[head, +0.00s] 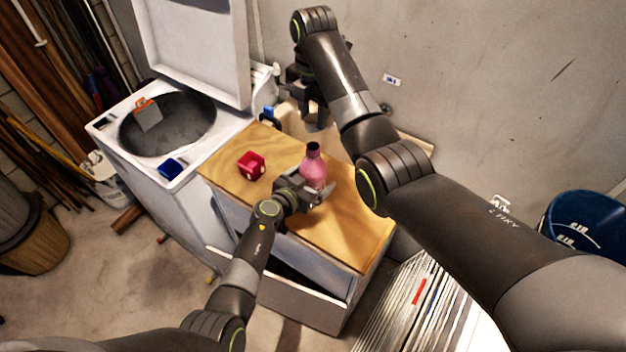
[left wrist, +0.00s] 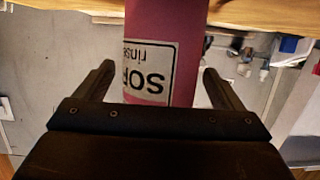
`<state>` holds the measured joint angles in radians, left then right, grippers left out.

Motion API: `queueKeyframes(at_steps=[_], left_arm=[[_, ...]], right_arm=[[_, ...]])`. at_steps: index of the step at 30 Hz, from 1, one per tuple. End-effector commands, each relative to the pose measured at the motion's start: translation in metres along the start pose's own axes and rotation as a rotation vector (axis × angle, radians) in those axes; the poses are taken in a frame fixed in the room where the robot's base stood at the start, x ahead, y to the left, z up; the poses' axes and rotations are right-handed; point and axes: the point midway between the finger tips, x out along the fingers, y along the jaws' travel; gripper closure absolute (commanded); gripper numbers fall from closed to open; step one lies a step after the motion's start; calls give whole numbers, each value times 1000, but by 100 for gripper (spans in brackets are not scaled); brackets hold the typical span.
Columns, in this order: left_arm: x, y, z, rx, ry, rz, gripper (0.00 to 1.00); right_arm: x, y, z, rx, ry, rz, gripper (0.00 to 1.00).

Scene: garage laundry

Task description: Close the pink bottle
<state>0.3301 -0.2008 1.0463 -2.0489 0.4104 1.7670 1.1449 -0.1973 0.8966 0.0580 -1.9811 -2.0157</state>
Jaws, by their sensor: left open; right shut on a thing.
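The pink bottle (head: 313,172) stands upright on the wooden top of a cabinet, with a dark neck or mouth at its top. In the left wrist view the pink bottle (left wrist: 165,45) appears upside down, with a white label between the fingers. My left gripper (head: 308,193) is open, its fingers on either side of the bottle with gaps showing. The left fingers also show in the left wrist view (left wrist: 157,85). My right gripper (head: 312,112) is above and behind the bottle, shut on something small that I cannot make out. No cap is clearly visible.
A red box (head: 251,165) lies on the wooden top (head: 345,235), left of the bottle. A washing machine (head: 185,205) with its lid up stands at left, with a blue object (head: 171,168) on its rim. A blue bin (head: 585,225) stands far right. The wooden top's front right is clear.

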Motion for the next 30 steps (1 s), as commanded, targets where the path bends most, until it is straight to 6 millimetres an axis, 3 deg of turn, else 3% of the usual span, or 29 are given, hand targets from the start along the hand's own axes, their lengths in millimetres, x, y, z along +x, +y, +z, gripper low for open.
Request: queueKeyframes(at_steps=[16, 30], left_arm=[[9, 0, 0, 1, -2, -1, 12], [9, 0, 0, 1, -2, -1, 73]], right_arm=[[0, 0, 0, 0, 0, 0, 85], [0, 0, 0, 0, 0, 0, 85]])
